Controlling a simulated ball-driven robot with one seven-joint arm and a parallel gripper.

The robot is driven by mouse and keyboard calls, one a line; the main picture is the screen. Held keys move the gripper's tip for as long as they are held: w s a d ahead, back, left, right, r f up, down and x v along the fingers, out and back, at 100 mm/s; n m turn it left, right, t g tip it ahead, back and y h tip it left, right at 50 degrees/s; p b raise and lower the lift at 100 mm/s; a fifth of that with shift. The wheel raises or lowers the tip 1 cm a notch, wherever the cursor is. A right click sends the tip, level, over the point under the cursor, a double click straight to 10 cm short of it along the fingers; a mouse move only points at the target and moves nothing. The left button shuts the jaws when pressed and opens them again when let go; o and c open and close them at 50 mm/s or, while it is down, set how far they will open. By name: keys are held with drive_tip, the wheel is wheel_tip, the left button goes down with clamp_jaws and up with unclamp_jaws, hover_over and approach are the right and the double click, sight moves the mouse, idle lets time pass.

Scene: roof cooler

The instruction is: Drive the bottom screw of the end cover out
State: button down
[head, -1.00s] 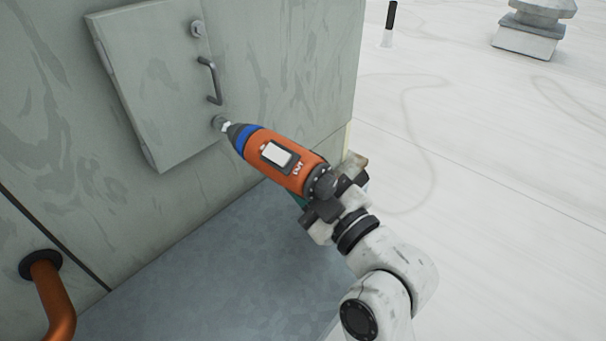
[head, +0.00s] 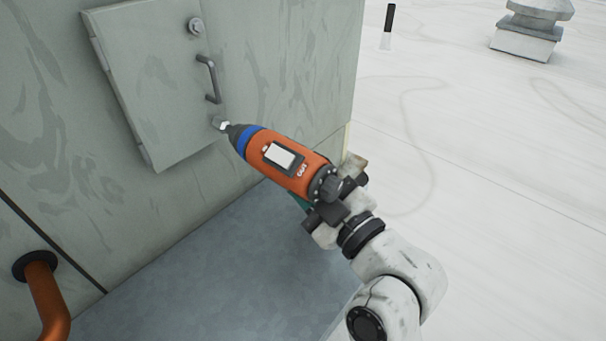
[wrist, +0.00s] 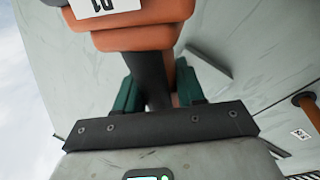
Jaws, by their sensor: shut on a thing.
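The end cover (head: 160,95) is a pale grey panel on the cooler wall, with a dark handle (head: 208,78) and a top screw (head: 196,26). The bottom screw (head: 216,122) sits below the handle. My gripper (head: 325,205) is shut on the grip of an orange and blue screwdriver tool (head: 290,165). The tool's tip is at the bottom screw; its nose partly hides the screw, and I cannot tell whether they are fully engaged. In the wrist view the tool's dark grip (wrist: 152,80) stands between green finger pads (wrist: 190,85).
An orange pipe (head: 45,295) comes out of the wall at the lower left. A grey metal floor (head: 200,270) lies below the cover. The white roof at right is open, with a vent (head: 525,30) and a dark-topped post (head: 389,25) far back.

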drive_tip(key=d+r+b+v, duration=0.1)
drive_tip(key=b+v, duration=0.1)
drive_tip(key=v, duration=0.4)
drive_tip(key=shift+w, duration=0.25)
idle(0.9)
